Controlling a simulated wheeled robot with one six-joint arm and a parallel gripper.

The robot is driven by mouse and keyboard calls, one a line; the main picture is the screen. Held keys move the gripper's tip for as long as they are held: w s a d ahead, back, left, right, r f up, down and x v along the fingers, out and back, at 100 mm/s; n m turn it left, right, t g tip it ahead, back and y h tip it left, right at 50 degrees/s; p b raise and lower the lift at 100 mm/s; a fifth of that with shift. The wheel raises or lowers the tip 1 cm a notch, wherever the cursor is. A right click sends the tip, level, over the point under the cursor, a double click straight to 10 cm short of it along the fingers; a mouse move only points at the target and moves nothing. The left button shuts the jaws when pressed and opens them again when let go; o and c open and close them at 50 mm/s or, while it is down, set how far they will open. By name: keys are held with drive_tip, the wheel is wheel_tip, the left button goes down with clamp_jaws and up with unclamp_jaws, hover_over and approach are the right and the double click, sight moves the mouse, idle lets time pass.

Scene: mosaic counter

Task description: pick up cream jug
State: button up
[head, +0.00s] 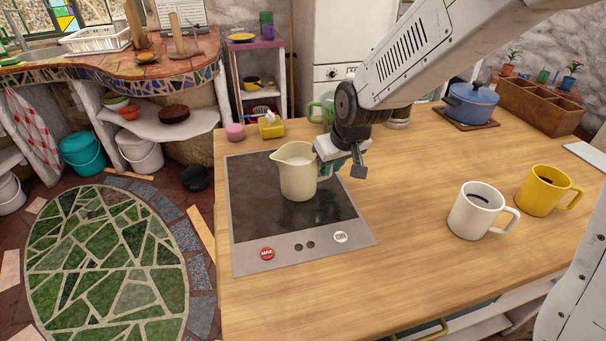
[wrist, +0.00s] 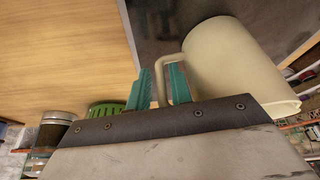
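The cream jug (head: 298,172) stands upright on the black hob (head: 250,215), its spout to the left and its handle side toward my gripper. My gripper (head: 342,163) is just right of the jug. In the wrist view the jug (wrist: 235,65) appears tilted at the upper right. The two teal fingers of my gripper (wrist: 161,88) are apart, with the handle (wrist: 159,75) between them and one finger inside the handle's loop. Whether either finger touches the handle I cannot tell.
A white mug (head: 475,210) and a yellow mug (head: 543,190) stand to the right on the wooden counter. A blue pot (head: 470,103) and a wooden planter box (head: 540,105) are at the back right. A green mug (head: 314,112) stands behind my gripper. The counter's middle is clear.

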clamp_jaws()
idle(1.4)
